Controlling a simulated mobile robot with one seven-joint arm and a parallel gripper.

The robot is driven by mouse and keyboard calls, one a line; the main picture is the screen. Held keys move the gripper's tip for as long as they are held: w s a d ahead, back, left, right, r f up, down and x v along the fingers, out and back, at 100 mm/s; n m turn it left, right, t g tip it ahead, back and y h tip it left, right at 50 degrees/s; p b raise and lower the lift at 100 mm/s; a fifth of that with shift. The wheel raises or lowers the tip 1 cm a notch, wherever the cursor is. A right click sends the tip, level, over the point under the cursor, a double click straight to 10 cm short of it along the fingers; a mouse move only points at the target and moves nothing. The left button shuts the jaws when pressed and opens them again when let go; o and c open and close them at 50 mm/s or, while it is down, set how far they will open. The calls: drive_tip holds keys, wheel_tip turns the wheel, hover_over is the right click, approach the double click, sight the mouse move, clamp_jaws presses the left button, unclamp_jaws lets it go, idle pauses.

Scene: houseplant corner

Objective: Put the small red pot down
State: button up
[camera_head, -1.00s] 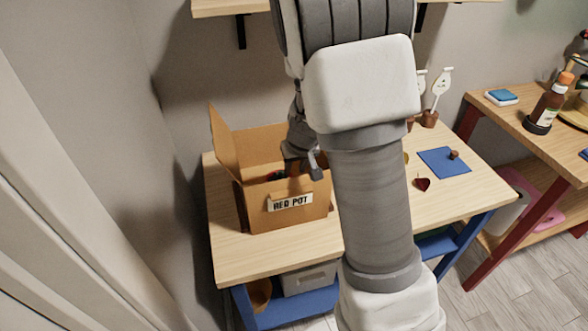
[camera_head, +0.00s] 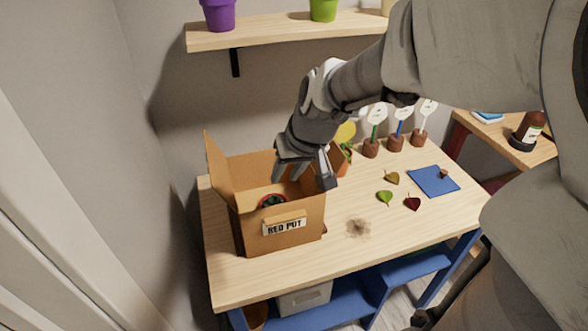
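The small red pot (camera_head: 272,201) is inside the open cardboard box (camera_head: 254,246) marked "RED POT", low behind the front wall. Only its round red rim and dark inside show; its base is hidden by the box. My gripper (camera_head: 306,178) is above the right side of the box, pointing down, with its fingers apart and nothing between them. It looks clear of the pot.
The wooden table (camera_head: 290,268) has a blue mat (camera_head: 433,181), several loose leaves and a brown stain (camera_head: 357,228) right of the box. Small pots with label stakes (camera_head: 396,145) stand at the back. A wall shelf (camera_head: 280,33) hangs above.

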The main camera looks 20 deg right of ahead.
drive_tip(key=s+r, duration=0.3)
drive_tip(key=s, duration=0.4)
drive_tip(key=s+r+h, duration=0.1)
drive_tip(key=s+r, duration=0.3)
drive_tip(key=s, duration=0.4)
drive_tip(key=shift+s+t+h, duration=0.25)
drive_tip(key=shift+t+h, duration=0.05)
drive_tip(key=shift+t, duration=0.1)
drive_tip(key=shift+r+p, duration=0.8)
drive_tip(key=shift+p, duration=0.05)
